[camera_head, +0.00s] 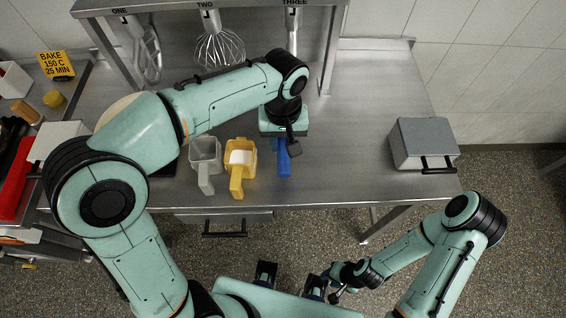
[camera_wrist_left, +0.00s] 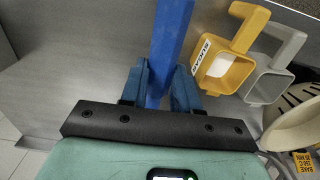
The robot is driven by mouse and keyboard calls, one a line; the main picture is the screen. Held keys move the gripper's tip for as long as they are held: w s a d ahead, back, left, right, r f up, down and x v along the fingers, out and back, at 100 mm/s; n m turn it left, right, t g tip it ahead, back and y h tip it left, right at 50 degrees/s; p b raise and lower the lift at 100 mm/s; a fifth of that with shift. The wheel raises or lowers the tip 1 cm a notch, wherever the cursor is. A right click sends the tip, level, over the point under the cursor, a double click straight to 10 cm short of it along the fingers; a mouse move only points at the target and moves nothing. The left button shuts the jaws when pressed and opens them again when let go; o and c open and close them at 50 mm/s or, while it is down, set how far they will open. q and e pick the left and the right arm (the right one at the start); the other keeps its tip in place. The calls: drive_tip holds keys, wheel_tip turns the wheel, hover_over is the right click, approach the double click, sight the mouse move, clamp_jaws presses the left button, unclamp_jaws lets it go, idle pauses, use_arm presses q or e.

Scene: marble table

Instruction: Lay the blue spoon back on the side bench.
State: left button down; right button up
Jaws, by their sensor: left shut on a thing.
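The blue spoon (camera_head: 284,163) is by the front part of the steel bench (camera_head: 365,150), right of the yellow scoop. My left gripper (camera_head: 284,135) reaches over it from above and hides its far part. In the left wrist view, the fingers of my left gripper (camera_wrist_left: 160,88) are shut on the long blue spoon (camera_wrist_left: 171,38). I cannot tell whether the spoon touches the bench. My right gripper (camera_head: 291,279) is low in front of the bench, its fingers wide apart and empty.
A yellow scoop (camera_head: 237,183) with white contents and a grey scoop (camera_head: 204,176) stand left of the spoon. A grey box (camera_head: 424,141) stands at the right end. Bench right of the spoon is clear.

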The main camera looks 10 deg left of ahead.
use_arm(q)
wheel_tip(320, 180, down, 7)
drive_tip(key=shift+f+b, duration=0.1)
drive_tip(key=shift+b, duration=0.3)
drive_tip(key=shift+f, duration=2.1)
drive_tip(key=c, duration=0.8)
unclamp_jaws()
drive_tip(key=shift+f+b, duration=0.25)
drive_tip(key=shift+b, duration=0.05)
wheel_tip(320, 180, up, 13)
drive_tip(key=shift+s+d+f+p, duration=0.1)
drive_tip(key=shift+d+p, duration=0.05)
drive_tip(key=shift+p, duration=0.65)
drive_tip(key=shift+s+r, duration=0.1)
drive_tip(key=shift+r, duration=0.3)
